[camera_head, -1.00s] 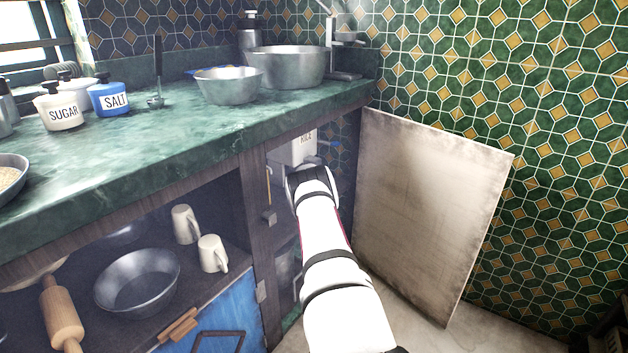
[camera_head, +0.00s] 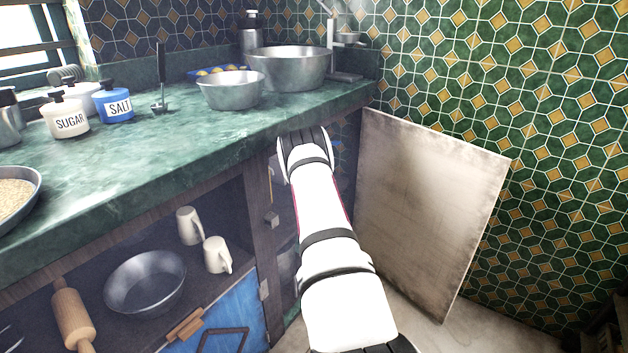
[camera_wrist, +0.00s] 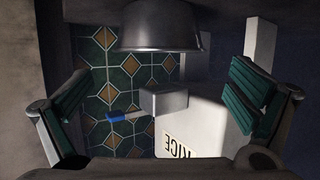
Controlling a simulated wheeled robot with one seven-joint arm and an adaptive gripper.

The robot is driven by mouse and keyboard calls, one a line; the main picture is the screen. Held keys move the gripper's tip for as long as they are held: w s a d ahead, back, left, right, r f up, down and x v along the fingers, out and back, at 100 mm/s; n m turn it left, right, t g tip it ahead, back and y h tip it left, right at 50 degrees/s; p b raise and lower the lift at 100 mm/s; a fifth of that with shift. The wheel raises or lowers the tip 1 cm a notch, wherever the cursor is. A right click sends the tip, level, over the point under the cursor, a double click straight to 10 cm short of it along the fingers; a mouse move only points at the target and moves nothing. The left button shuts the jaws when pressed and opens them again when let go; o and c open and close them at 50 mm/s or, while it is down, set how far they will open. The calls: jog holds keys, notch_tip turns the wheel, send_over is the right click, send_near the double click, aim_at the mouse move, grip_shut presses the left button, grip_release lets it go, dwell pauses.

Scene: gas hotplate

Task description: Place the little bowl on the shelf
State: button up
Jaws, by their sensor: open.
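A small metal bowl (camera_head: 231,91) stands upright on the green counter (camera_head: 150,145), in front of a larger metal basin (camera_head: 288,68). Another metal bowl (camera_head: 146,283) sits in the open lower cabinet at left. A metal bowl (camera_wrist: 160,27) also shows at the top of the wrist view, which looks upside down. I cannot tell which is the little bowl. My gripper (camera_wrist: 160,98) is open and empty, its two fingers wide apart. In the head view my arm hides its fingers, at the narrow compartment under the counter's right end.
A white RICE container (camera_wrist: 190,130) is close in front of my gripper. A leaning board (camera_head: 430,210) stands to the right of my arm. Two mugs (camera_head: 216,255) and a rolling pin (camera_head: 72,318) are in the lower cabinet. Bare counter lies before the SALT jar (camera_head: 117,105).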

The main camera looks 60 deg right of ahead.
jog(key=shift+p+v, duration=0.7)
jog(key=shift+v, duration=1.6)
jog(key=shift+s, duration=0.1)
